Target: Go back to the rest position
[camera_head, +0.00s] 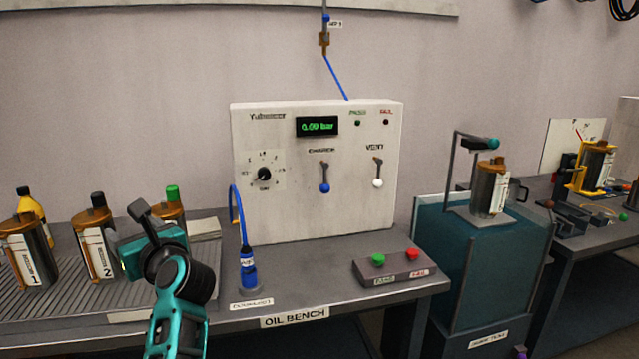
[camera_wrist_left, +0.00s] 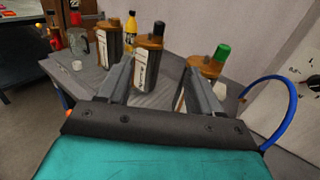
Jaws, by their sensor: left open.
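My left gripper (camera_head: 140,212) is in front of the oil bench, on the left half of the head view. In the left wrist view its two fingers (camera_wrist_left: 160,85) are spread apart with nothing held between them. Beyond the fingers stands a canister with a black cap (camera_wrist_left: 147,58); it also shows in the head view (camera_head: 97,245). A canister with a green cap (camera_head: 172,208) stands partly behind my gripper. It also shows in the wrist view (camera_wrist_left: 205,70), partly covered by the right finger. My right gripper is in neither view.
Another canister (camera_head: 28,252) and a yellow bottle (camera_head: 32,208) stand at the left. A white test panel (camera_head: 315,215) has a blue hose (camera_head: 238,200) ending in a coupling (camera_head: 248,275). A button box (camera_head: 397,267) sits at the bench's right. A teal tank (camera_head: 478,270) stands beyond.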

